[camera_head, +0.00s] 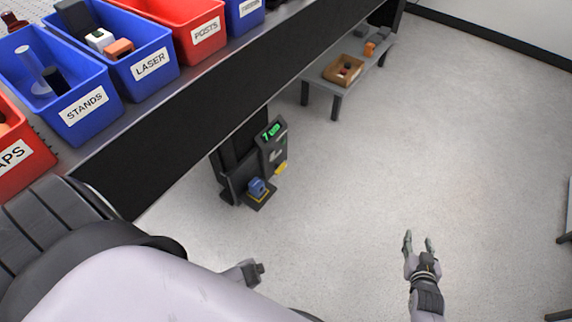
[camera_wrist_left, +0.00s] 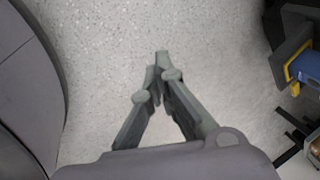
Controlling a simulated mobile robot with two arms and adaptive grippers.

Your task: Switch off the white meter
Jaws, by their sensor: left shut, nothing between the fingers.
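I cannot make out a clearly white meter in either view. A dark grey device with a lit green display (camera_head: 273,132) stands low beside the bench, near the middle of the head view. A blue object (camera_head: 257,187) sits on a dark, yellow-edged platform at its foot; a blue object (camera_wrist_left: 306,70) also shows at the right edge of the left wrist view. My left gripper (camera_wrist_left: 162,66) is shut and empty above the floor; in the head view its end (camera_head: 254,271) is mostly hidden behind my arm. My right gripper (camera_head: 418,241) is open and empty over the floor.
A long dark bench (camera_head: 190,125) carries blue and red bins, including one labelled STANDS (camera_head: 86,108) and one labelled LASER (camera_head: 150,64). A low grey table (camera_head: 340,98) with a wooden tray (camera_head: 331,72) stands behind. The floor at right is largely clear.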

